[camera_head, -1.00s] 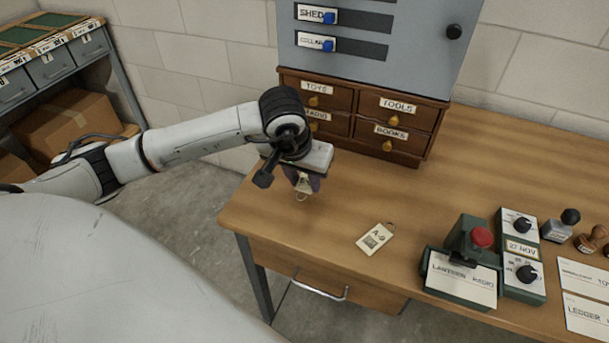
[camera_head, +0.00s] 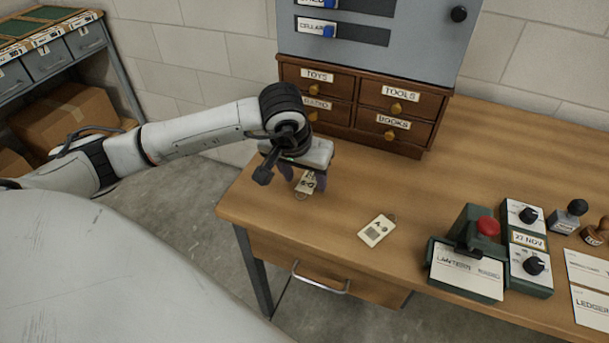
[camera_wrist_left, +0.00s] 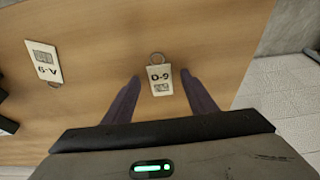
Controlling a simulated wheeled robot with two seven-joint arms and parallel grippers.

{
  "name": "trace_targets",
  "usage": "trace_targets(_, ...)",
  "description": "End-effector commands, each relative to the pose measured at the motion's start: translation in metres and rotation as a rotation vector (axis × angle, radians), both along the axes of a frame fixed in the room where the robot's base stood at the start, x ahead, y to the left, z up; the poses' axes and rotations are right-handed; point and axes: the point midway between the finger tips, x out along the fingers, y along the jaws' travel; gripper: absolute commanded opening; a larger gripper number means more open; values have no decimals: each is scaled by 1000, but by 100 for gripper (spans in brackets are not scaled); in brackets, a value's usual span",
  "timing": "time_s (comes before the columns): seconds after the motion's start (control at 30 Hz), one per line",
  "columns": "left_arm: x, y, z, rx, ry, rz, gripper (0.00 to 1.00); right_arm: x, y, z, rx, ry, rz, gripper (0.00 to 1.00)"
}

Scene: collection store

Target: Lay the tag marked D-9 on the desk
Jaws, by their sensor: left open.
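The cream tag marked D-9 (camera_head: 305,183) lies on the wooden desk (camera_head: 345,182) near its left end, its ring toward the front edge. In the left wrist view the same tag (camera_wrist_left: 160,80) lies flat between the two fingertips, with a gap on each side. My left gripper (camera_head: 303,181) is open just above the desk, its fingers either side of the tag and partly hiding it. A second tag, marked A-9 (camera_head: 377,230), lies on the desk to the right; it also shows in the left wrist view (camera_wrist_left: 43,61). My right gripper is not in view.
A small drawer cabinet (camera_head: 349,120) with labelled drawers stands behind the gripper, under a grey panel (camera_head: 405,45). A green device with a red button (camera_head: 470,255), stamps and cards occupy the right side. The desk between the cabinet and device is clear.

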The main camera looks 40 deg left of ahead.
Motion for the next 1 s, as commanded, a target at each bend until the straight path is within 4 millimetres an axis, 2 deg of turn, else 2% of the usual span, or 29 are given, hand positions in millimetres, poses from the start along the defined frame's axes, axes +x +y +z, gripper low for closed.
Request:
trace_targets(0.17,-4,-1,17,1,-5,-2,52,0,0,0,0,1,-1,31)
trace_targets(0.4,-20,-5,62,1,-6,-1,52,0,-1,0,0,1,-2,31)
trace_targets(0.6,-30,-7,89,0,-3,0,52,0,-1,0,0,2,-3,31)
trace_targets(0.73,-33,-8,96,0,-1,0,52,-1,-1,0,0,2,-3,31)
trace_targets(1.0,-34,-8,97,0,0,0,52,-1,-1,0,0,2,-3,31)
